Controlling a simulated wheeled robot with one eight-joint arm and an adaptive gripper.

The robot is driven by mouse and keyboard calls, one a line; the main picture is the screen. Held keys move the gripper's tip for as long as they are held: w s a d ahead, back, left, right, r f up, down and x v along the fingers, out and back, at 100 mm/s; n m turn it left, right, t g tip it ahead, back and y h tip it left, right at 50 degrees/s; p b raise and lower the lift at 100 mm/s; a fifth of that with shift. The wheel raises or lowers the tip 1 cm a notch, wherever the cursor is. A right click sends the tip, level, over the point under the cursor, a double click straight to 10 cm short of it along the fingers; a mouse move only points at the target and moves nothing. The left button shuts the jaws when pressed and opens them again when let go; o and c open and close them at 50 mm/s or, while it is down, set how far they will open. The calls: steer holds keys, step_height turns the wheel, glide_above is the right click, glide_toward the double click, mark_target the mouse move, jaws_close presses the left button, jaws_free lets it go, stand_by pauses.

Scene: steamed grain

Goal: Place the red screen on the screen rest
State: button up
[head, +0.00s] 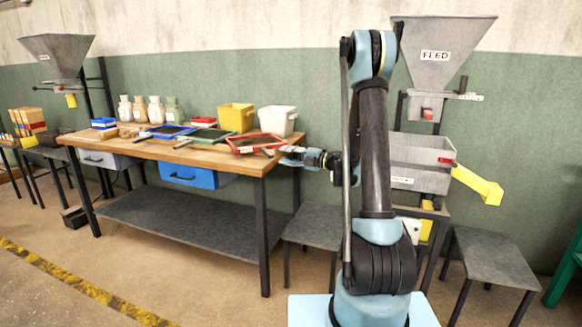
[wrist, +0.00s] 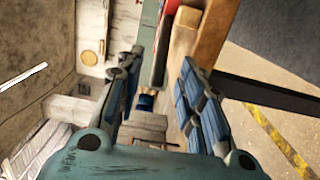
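The red screen (head: 258,143), a red-framed tray with a dark mesh, lies on the right end of the wooden workbench (head: 150,150). A small pale label is on its near side. My gripper (head: 290,155) is at the bench's right edge, close beside the screen's right side. In the wrist view my gripper (wrist: 161,58) has its two fingers apart. I cannot tell for certain which part is the screen rest.
A blue screen (head: 168,131) and a green screen (head: 207,135) lie left of the red one. A yellow bin (head: 236,117) and a white bin (head: 278,120) stand behind. Right of my arm is a FEED hopper (head: 440,55) above a grey box (head: 420,150) with a yellow spout (head: 478,186).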

steer(key=w+d+r+m+t+h, duration=0.2)
steer(key=d+r+m+t+h, duration=0.7)
steer(key=r, duration=0.7)
steer(key=s+d+m+t+h, duration=0.1)
steer(key=s+d+m+h, duration=0.25)
steer(key=d+m, duration=0.35)
steer(key=s+d+m+h, duration=0.3)
steer(key=d+m+h, duration=0.2)
steer(key=d+m, duration=0.2)
steer(key=s+d+f+m+g+h, duration=0.1)
steer(key=s+d+f+m+g, duration=0.2)
steer(key=s+f, duration=0.45)
steer(key=s+d+f+m+g+h, duration=0.1)
steer(key=s+f+m+g, duration=0.3)
steer(key=s, duration=0.6)
steer(key=s+a+f+g+y, duration=0.1)
steer(key=s+a+f+g, duration=0.1)
steer(key=s+f, duration=0.2)
steer(key=s+a+f+g+y, duration=0.1)
steer(key=s+a+f+g, duration=0.1)
steer(key=s, duration=0.9)
steer(key=s+a+f+m+g+y, duration=0.1)
steer(key=s+a+f+g, duration=0.1)
steer(key=s+f+g, duration=0.2)
steer(key=s+f, duration=0.2)
steer(key=s, duration=0.2)
steer(key=shift+f, duration=0.35)
